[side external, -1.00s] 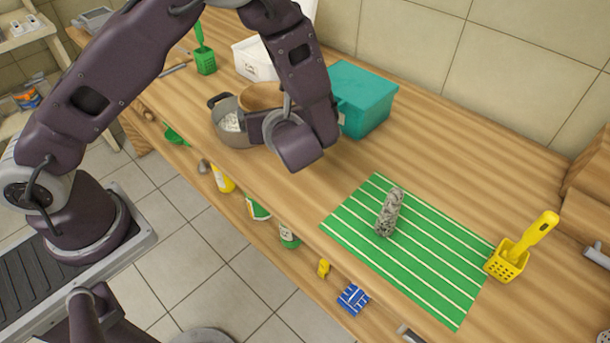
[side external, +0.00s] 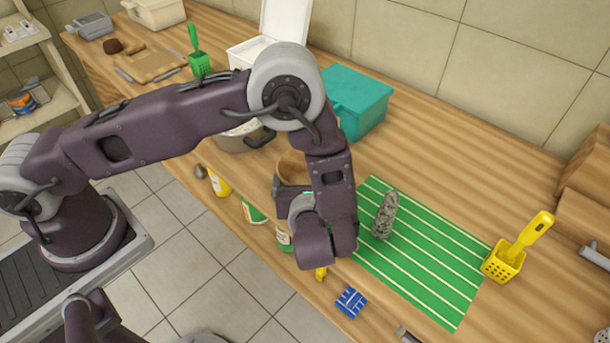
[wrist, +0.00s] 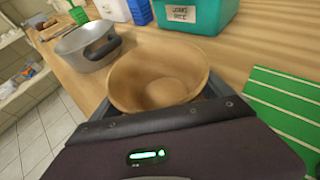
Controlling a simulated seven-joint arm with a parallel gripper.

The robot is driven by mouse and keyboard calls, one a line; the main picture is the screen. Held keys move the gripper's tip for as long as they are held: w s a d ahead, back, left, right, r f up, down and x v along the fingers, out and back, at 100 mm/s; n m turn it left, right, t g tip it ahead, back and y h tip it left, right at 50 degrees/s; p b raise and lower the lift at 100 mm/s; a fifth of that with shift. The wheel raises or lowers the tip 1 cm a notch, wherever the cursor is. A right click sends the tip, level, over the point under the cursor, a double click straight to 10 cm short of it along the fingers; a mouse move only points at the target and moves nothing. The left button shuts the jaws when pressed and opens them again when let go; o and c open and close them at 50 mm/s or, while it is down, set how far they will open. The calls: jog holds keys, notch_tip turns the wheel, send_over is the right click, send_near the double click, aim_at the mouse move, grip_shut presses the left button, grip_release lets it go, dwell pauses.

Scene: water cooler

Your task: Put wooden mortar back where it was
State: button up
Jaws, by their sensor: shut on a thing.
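The wooden mortar (side external: 292,166) is a round brown bowl, partly hidden behind my arm in the side view. In the wrist view the mortar (wrist: 160,85) is nearly upright, and its inside looks empty. The gap beneath the mortar is hidden. A grey speckled pestle (side external: 386,215) stands on the mat. The mat also shows at the right of the wrist view (wrist: 285,100).
A metal pot (wrist: 85,50) stands left of the mortar. A teal box (side external: 358,105) is behind it. Shelf items sit below the counter, including a blue-and-white item (side external: 351,302).

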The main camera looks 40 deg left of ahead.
jog(key=o, duration=1.8)
jog(key=shift+f, duration=0.1)
